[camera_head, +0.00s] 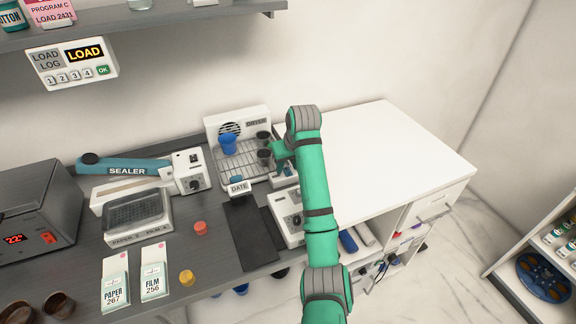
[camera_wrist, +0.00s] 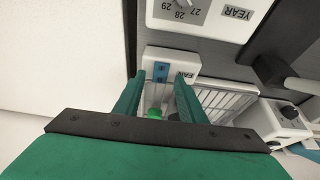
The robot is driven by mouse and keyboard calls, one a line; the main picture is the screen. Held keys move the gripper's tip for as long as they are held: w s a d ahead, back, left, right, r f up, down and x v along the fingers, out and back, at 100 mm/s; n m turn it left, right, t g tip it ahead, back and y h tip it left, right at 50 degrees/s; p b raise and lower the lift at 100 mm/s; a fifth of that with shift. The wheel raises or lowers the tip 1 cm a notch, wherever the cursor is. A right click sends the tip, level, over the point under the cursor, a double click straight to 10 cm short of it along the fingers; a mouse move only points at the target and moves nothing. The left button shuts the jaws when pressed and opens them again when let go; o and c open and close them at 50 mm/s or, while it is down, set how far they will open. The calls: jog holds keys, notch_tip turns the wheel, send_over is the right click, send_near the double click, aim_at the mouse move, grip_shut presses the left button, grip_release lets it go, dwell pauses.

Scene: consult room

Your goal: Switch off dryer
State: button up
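The white dryer (camera_head: 263,114), labelled DRYER, stands against the wall with a vent and a wire rack. A blue cup (camera_head: 228,144) and dark cups stand on the rack. My gripper (camera_head: 281,151) is at the dryer's right side, partly hidden by my green arm. In the wrist view my gripper (camera_wrist: 160,86) has its two fingers apart. Ahead of and between them is a white switch box (camera_wrist: 184,62) with a blue piece (camera_wrist: 161,71) and a label that seems to read FAN. A small green button or light (camera_wrist: 155,113) shows between the fingers. Contact cannot be told.
A dater with a dial (camera_head: 290,222) stands in front, marked YEAR in the wrist view (camera_wrist: 215,12). The sealer (camera_head: 130,168) and a tray (camera_head: 140,212) are to the left. A clear white cabinet top (camera_head: 400,150) is to the right. A shelf (camera_head: 150,20) hangs above.

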grip_shut()
jog(key=shift+w+a+r+g, duration=0.1)
jog(key=shift+w+a+g, duration=0.05)
jog(key=shift+w+g, duration=0.15)
jog(key=shift+w+g+h, duration=0.3)
jog(key=shift+g+h, duration=0.3)
jog(key=shift+g, duration=0.4)
jog(key=shift+a, duration=0.1)
jog(key=shift+o, duration=0.7)
grip_release()
jog(key=shift+s, duration=0.1)
